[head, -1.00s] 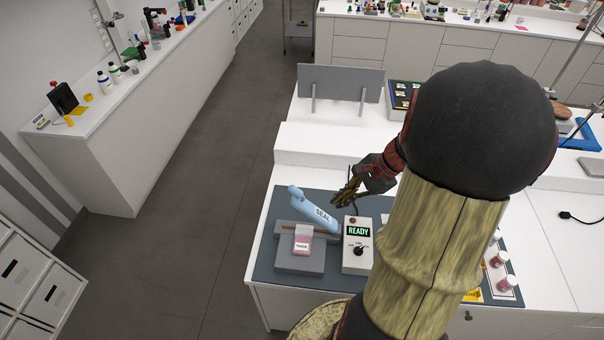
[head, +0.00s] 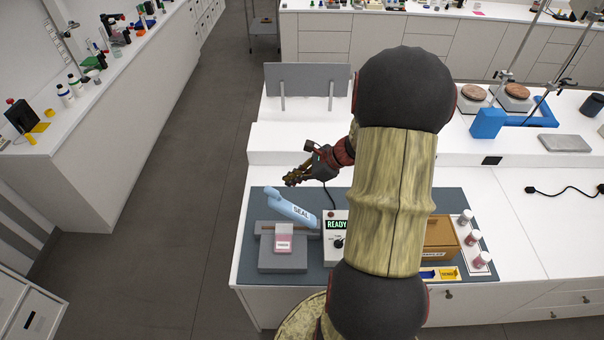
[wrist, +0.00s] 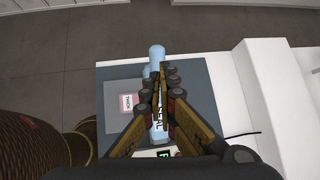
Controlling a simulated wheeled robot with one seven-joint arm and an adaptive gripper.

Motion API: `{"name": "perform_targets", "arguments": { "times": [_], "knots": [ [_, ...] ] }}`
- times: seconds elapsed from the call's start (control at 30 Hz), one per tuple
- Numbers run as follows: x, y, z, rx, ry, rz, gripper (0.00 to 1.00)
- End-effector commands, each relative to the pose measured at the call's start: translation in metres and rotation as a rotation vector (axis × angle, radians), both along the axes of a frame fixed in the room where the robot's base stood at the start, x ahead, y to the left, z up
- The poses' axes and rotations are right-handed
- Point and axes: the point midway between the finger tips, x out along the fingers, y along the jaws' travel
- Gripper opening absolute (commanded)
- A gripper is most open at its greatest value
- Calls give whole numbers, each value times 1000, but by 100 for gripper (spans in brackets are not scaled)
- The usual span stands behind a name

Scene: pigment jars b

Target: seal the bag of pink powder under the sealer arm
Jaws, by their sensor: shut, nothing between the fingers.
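The bag of pink powder (head: 283,243) lies on the grey sealer base (head: 270,266), and its label also shows in the wrist view (wrist: 126,102). The pale blue sealer arm (head: 290,207), marked SEAL, is raised and tilted, its free end up at the left, over the back of the bag. My gripper (head: 289,181) is shut and empty, above and just behind the free end of the sealer arm. In the wrist view its fingers (wrist: 161,72) overlap the blue arm and hide part of it. I see no clear contact.
The control box (head: 336,226) beside the sealer shows READY in green. A brown box (head: 440,232) and several small jars (head: 472,238) stand to the right on the dark mat (head: 250,235). A grey panel (head: 307,80) stands behind. My arm hides the mat's middle.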

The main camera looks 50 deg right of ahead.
Motion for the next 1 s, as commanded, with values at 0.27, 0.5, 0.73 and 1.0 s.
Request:
{"name": "perform_targets", "arguments": {
  "times": [0.27,0.5,0.73,1.0],
  "knots": [
    [28,16,-32,2,2,3,0],
    [36,20,-43,0,0,1,0],
    [37,20,-44,-1,0,1,0],
    [40,23,-45,-11,10,3,0]
  ]
}}
